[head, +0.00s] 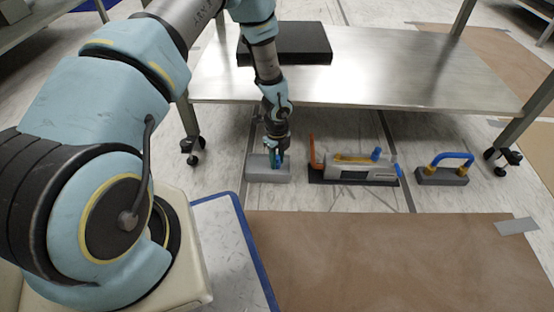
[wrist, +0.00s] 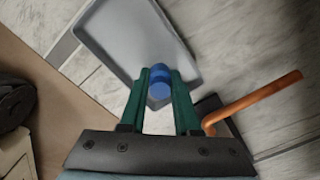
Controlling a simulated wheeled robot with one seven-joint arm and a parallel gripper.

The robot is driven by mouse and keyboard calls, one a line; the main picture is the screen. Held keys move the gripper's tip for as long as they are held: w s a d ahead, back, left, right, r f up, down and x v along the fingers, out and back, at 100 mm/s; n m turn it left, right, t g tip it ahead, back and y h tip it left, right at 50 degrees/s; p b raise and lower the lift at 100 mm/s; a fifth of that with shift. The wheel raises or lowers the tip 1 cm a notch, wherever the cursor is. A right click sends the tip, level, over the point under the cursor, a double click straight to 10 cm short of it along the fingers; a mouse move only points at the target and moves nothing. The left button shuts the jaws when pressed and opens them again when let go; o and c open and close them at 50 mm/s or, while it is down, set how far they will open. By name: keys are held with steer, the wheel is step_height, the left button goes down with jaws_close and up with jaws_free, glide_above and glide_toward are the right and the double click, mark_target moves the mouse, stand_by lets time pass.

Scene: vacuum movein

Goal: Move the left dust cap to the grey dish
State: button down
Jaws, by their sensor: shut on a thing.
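My gripper (head: 275,160) points down at the grey dish (head: 268,179) on the floor, in front of the low table. In the wrist view its green fingers (wrist: 160,92) are shut on a blue dust cap (wrist: 160,90). The cap shows against the near part of the dish (wrist: 125,35); whether it touches the dish floor I cannot tell. A second blue cap (head: 376,154) stands at the right end of the grey vacuum unit (head: 368,174), to the right of the dish. The fingers largely hide the held cap in the head view.
The unit has an orange handle (head: 314,152), also near the fingers in the wrist view (wrist: 252,99). A grey holder (head: 442,178) with a blue, yellow-ended hose (head: 452,156) stands farther right. The steel table (head: 400,75) overhangs behind. Brown sheeting (head: 380,255) lies clear in front.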

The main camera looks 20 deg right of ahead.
steer(key=c, duration=0.6)
jaws_free()
steer(key=shift+o, duration=0.6)
steer(key=o, duration=0.4)
step_height(320, 180, up, 16)
steer(key=p, duration=1.4)
